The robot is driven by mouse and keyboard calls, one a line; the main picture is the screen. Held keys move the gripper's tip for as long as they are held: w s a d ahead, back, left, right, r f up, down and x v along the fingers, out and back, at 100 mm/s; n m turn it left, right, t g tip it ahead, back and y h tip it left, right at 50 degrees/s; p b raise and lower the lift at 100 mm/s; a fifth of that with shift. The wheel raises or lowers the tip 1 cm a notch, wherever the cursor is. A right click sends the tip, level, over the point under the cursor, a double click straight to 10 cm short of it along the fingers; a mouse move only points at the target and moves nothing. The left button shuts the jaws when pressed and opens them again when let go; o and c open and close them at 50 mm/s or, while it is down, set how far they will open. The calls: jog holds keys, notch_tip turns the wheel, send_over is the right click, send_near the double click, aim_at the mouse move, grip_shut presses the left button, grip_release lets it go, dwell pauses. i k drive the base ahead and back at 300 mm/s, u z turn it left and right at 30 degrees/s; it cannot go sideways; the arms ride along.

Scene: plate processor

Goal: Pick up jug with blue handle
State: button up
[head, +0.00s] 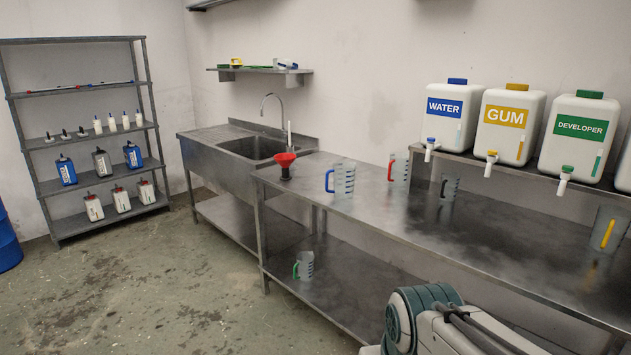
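The jug with the blue handle (345,181) stands upright on the steel worktop, near its front edge and to the right of the red funnel. It is clear with markings on its side, and its blue handle points left. Nothing covers it. Part of my arm shows at the bottom right, in front of the worktop and well apart from the jug. My gripper is not in view.
A red funnel (284,164) stands left of the jug. Other jugs have red (401,170), dark (449,188), yellow (609,228) and green (306,265) handles. Water (453,113), gum (510,123) and developer (579,137) containers line the back shelf.

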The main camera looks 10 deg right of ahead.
aim_at(344, 172)
jog(key=u, duration=0.65)
jog(key=i, duration=1.4)
jog(key=u, duration=0.3)
jog(key=i, duration=1.4)
jog(key=z, duration=1.4)
jog(key=i, duration=0.8)
jog(key=z, duration=0.7)
